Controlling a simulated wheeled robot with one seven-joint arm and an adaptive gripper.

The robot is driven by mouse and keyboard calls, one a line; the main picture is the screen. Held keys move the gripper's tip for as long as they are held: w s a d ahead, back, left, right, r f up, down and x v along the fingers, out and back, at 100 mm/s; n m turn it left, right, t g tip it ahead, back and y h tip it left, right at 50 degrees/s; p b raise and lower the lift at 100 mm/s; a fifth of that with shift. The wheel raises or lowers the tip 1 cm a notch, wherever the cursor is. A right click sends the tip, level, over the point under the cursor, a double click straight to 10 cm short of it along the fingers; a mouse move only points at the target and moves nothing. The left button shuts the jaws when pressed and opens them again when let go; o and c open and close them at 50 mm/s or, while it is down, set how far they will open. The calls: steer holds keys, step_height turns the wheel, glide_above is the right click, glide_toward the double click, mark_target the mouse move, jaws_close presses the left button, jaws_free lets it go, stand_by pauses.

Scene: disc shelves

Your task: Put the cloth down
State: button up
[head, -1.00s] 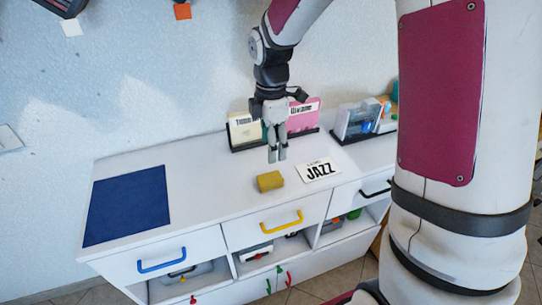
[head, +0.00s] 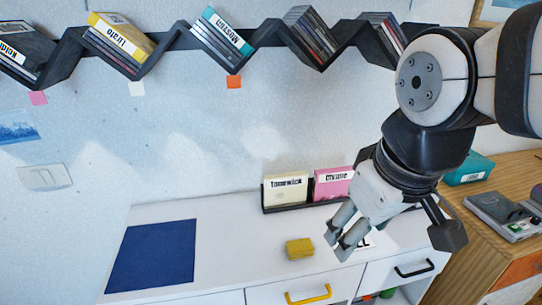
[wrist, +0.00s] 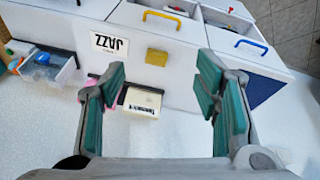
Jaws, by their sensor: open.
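A small yellow folded block, which looks like the cloth (head: 300,248), lies on the white cabinet top (head: 235,225), right of a dark blue mat (head: 153,255). My gripper (head: 343,232) is above the cabinet, to the right of the cloth in the head view. In the wrist view my gripper (wrist: 162,85) has its green-padded fingers wide apart with nothing between them. In the head view the gripper hides most of the JAZZ card.
A black rack holds a cream disc case (head: 285,190) and a pink disc case (head: 333,184) at the cabinet's back. A zigzag wall shelf (head: 265,38) with discs hangs above. A wooden unit (head: 520,165) stands at right. The cabinet top between mat and cloth is clear.

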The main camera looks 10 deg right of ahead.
steer(key=s+m, duration=0.1)
steer(key=s, duration=0.1)
steer(key=s+m, duration=0.1)
steer(key=shift+s+a+f+m+t, duration=0.1)
steer(key=shift+s+f+m+t, duration=0.05)
steer(key=shift+s+m+t, duration=0.2)
steer(key=shift+o, duration=0.5)
stand_by(0.4)
